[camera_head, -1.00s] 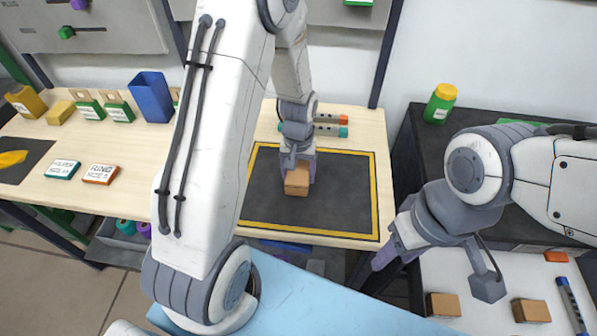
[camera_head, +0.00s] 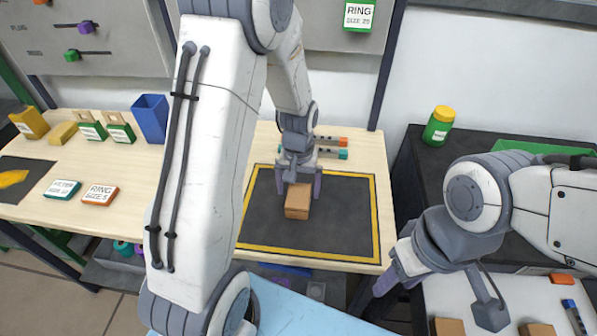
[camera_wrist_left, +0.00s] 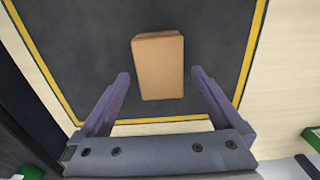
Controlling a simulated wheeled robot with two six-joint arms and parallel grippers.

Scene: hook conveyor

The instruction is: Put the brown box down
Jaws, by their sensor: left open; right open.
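The brown box (camera_head: 298,201) rests on the dark mat with a yellow border (camera_head: 343,225) on the wooden table. It also shows in the left wrist view (camera_wrist_left: 158,68), lying flat on the mat. My left gripper (camera_head: 299,186) is open, just behind and above the box, with its fingers spread wider than the box. In the left wrist view the fingers (camera_wrist_left: 160,82) stand apart on either side with clear gaps to the box. My right gripper (camera_head: 384,283) is open and empty, in front of the dark counter at the right.
A blue bin (camera_head: 151,118) and label blocks (camera_head: 100,195) stand at the left. A green jar (camera_head: 439,126) is on the dark counter. More brown boxes (camera_head: 448,327) sit on a white surface at lower right.

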